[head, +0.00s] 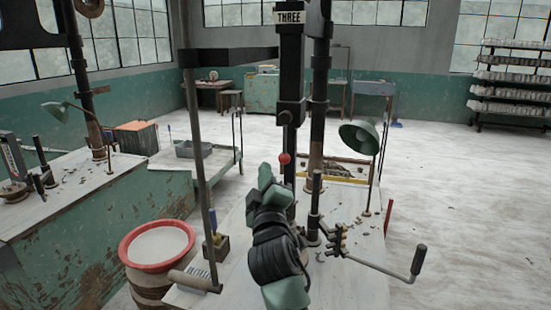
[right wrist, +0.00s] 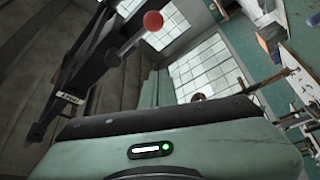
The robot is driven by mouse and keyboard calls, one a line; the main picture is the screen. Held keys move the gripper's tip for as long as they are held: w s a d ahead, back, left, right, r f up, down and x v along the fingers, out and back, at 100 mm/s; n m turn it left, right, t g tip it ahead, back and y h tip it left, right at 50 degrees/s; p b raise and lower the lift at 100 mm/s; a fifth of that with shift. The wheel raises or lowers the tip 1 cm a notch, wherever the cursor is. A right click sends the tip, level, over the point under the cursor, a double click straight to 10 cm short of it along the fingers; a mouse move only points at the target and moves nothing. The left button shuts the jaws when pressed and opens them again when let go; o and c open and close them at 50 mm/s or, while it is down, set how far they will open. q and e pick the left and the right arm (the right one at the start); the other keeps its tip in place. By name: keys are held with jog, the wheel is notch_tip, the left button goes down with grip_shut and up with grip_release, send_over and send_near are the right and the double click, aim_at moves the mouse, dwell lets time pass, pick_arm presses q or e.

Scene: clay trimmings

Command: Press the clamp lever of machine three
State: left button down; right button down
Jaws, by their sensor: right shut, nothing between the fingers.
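Machine three (head: 291,70) is a tall black column with a sign reading THREE (head: 289,17), standing on a pale worktop. A red ball knob (head: 284,158) shows on its front, low on the column. In the right wrist view the red knob (right wrist: 153,21) sits at the end of a short grey lever (right wrist: 128,46) fixed to the dark column. My right gripper (head: 266,173) is shut and empty, pointing up just below and left of the knob in the head view. Whether it touches the lever cannot be told. My left gripper is not in view.
A crank handle (head: 418,262) sticks out at the right of the worktop. A green lamp (head: 360,138) stands behind it. A red-rimmed bucket (head: 157,245) is at the left, near a thin upright post (head: 199,150). Clay bits lie on the worktop. Open floor (head: 455,200) lies to the right.

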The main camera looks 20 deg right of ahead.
aim_at(285, 141)
jog(key=p+x, duration=0.3)
jog(key=x, duration=0.7)
jog(key=d, duration=0.1)
jog(key=s+d+f+p, duration=0.1)
jog(key=d+f+p, duration=0.1)
jog(key=shift+s+f, duration=0.2)
jog(key=shift+s, duration=0.1)
jog(key=shift+w, duration=0.1)
